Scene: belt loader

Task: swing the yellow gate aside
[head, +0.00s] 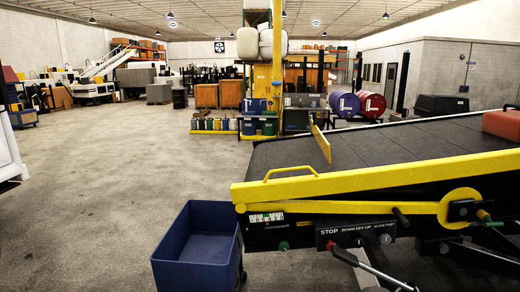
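A long yellow rail (380,178) runs along the near side of the belt loader, with a yellow loop handle (290,170) on top near its left end. A lower yellow bar (350,207) runs to a round yellow disc (461,208) at the right. A small yellow panel (320,143) stands tilted near the far edge of the dark belt (370,145). I cannot tell for sure which yellow part is the gate. Neither of my grippers is clearly in view.
A blue open bin (198,250) stands on the floor left of the loader. A control panel marked STOP (355,234) is on the loader's near side. An orange-red case (502,124) lies on the belt at right. The floor (110,190) at left is clear.

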